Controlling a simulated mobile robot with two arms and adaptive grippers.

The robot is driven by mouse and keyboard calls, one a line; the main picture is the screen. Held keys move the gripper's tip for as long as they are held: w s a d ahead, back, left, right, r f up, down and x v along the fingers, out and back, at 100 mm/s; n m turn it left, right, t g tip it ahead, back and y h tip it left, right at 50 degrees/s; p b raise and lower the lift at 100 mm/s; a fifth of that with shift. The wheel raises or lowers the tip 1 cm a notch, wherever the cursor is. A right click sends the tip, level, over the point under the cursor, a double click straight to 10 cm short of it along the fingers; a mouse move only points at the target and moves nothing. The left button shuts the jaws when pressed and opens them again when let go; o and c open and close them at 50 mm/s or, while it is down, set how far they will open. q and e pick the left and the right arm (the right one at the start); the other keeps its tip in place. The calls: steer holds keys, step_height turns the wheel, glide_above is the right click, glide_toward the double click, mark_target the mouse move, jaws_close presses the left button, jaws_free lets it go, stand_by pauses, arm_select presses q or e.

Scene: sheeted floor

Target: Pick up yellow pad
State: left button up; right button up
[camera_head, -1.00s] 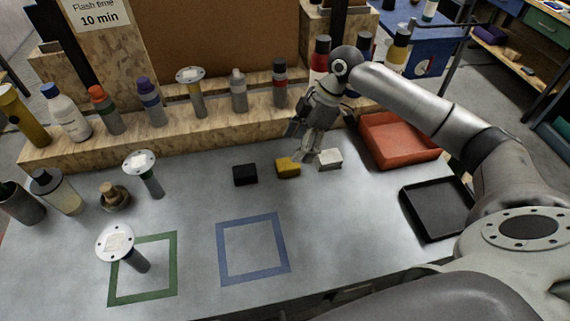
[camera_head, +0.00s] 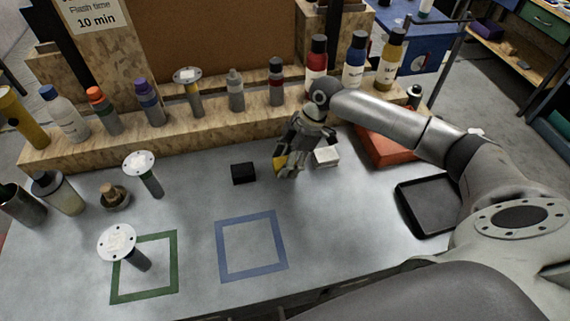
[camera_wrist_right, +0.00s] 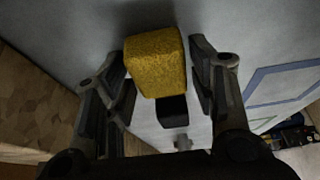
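The yellow pad (camera_head: 279,164) is on the grey table, mostly hidden behind my right gripper in the head view. In the right wrist view the yellow pad (camera_wrist_right: 155,62) sits between the two fingers. My right gripper (camera_head: 287,170) is low over it, and its fingers (camera_wrist_right: 160,68) stand open on either side, with a narrow gap at the right finger. Whether the left finger touches the pad I cannot tell. My left gripper is out of view.
A black pad (camera_head: 243,173) lies to the left and a white pad (camera_head: 326,156) close to the right. A red tray (camera_head: 388,152) and a black tray (camera_head: 432,207) are farther right. The blue square outline (camera_head: 251,274) is empty. Bottles line the wooden shelf (camera_head: 120,142) behind.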

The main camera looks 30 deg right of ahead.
mark_target(280, 163)
steer(key=c, duration=0.6)
steer(key=shift+r, duration=0.1)
steer(key=shift+r+b, duration=0.3)
steer(key=shift+r, duration=0.15)
step_height(280, 163, up, 2)
steer(key=shift+a+r+b, duration=0.15)
steer(key=shift+r+b, duration=0.05)
steer(key=shift+b, duration=0.1)
steer(key=s+a+r+b, duration=0.1)
steer(key=s+a+r, duration=0.8)
steer(key=s, duration=0.1)
steer(key=shift+s+r+b, duration=0.25)
steer(key=shift+b, duration=0.05)
